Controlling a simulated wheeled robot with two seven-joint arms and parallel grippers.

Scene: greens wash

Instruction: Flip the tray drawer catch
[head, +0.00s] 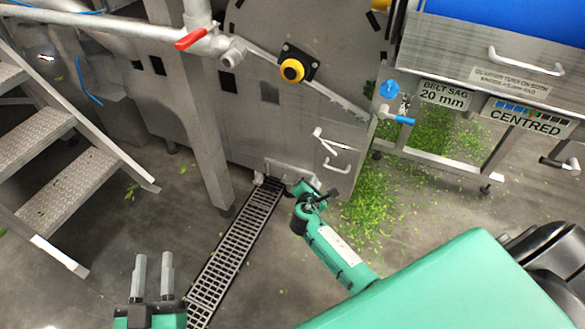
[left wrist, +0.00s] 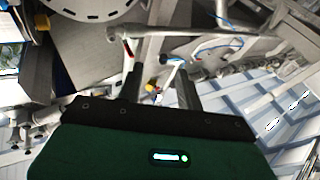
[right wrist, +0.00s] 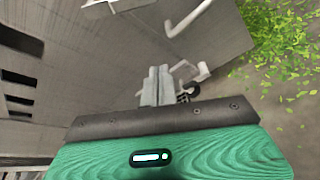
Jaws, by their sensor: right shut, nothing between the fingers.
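The tray drawer catch seems to be the small pale latch (right wrist: 184,68) just beyond my right fingertips in the right wrist view, but its position is not clear. My right gripper (right wrist: 157,84) has its fingers together with nothing between them. In the head view my right gripper (head: 304,188) is low against the grey machine front, and it partly hides a pale metal piece (head: 283,169) behind it. I cannot tell whether the fingers touch the latch. My left gripper (head: 153,272) is raised, empty and open; its spread fingers also show in the left wrist view (left wrist: 159,88).
White bar handles (head: 333,143) stick out of the machine panel above my right gripper. A floor drain grate (head: 236,252) runs below. Metal steps (head: 62,160) stand at the left. Green leaf scraps (head: 400,190) cover the floor at the right. A red-handled valve (head: 190,39) is above.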

